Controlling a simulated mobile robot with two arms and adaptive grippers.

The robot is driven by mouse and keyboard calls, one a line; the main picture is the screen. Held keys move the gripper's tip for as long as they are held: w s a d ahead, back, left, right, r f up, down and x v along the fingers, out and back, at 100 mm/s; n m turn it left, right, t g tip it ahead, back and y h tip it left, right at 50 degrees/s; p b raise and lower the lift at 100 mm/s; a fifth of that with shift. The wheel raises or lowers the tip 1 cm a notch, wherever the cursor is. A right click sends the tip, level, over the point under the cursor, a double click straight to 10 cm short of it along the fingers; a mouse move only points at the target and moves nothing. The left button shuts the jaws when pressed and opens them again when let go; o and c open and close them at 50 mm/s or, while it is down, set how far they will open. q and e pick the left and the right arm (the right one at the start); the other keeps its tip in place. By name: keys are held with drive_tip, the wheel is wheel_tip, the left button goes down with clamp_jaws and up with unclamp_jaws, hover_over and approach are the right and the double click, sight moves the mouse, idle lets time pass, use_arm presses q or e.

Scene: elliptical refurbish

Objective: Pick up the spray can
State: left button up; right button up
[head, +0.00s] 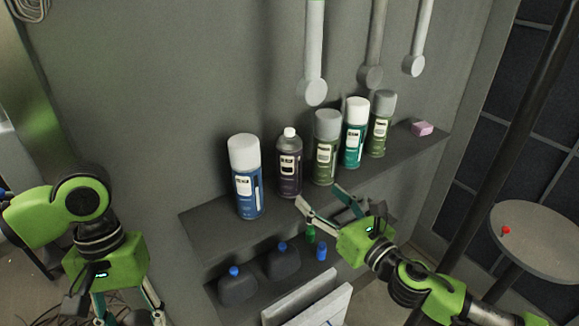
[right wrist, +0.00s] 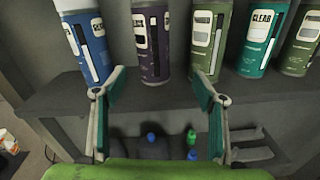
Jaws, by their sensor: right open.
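Several spray cans and a bottle stand upright in a row on the grey shelf (head: 215,235). From the left: a blue can with a white cap (head: 247,183), a purple bottle with a small white cap (head: 289,165), an olive can with a grey cap (head: 325,150), a teal can with a white cap (head: 354,135), and another olive can (head: 379,127). My right gripper (head: 319,194) is open and empty in front of the row. In the right wrist view its fingers (right wrist: 160,80) frame the purple bottle (right wrist: 152,50). My left gripper (head: 128,310) is low at the left, fingers apart, tips near the picture's edge.
A pink block (head: 422,129) lies at the shelf's right end. Dark containers with blue caps (head: 283,260) and small green and blue bottles (head: 321,253) stand on the lower shelf. Grey rods (head: 315,60) hang above the cans. A round table (head: 545,240) stands at the right.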

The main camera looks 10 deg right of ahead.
sight(297, 179)
use_arm(q)
drive_tip(key=shift+r, duration=0.25)
wheel_tip(297, 179, up, 2)
drive_tip(key=shift+p, duration=1.25)
use_arm(e)
drive_tip(key=w+a, duration=0.1)
drive_tip(key=w+n, duration=0.1)
drive_tip(key=w, duration=0.1)
drive_tip(key=w+a+n, duration=0.1)
drive_tip(key=w, duration=0.1)
drive_tip(key=shift+w+a+r+y, duration=0.2)
drive_tip(key=shift+a+r+y, duration=0.1)
drive_tip(key=shift+y, duration=0.1)
use_arm(q)
drive_tip(key=shift+r, duration=0.1)
use_arm(e)
drive_tip(key=shift+w+a+f, duration=0.15)
drive_tip(key=shift+w+a, duration=0.05)
drive_tip(key=shift+w, duration=0.3)
use_arm(q)
drive_tip(key=shift+r+p, duration=0.95)
drive_tip(key=shift+p, duration=0.1)
use_arm(e)
drive_tip(key=x, duration=0.4)
drive_tip(key=shift+w+a, duration=0.1)
drive_tip(key=shift+a, duration=0.25)
drive_tip(key=shift+w+a, duration=0.2)
drive_tip(key=shift+w, duration=0.2)
drive_tip(key=shift+d, duration=0.1)
drive_tip(key=c, duration=1.4)
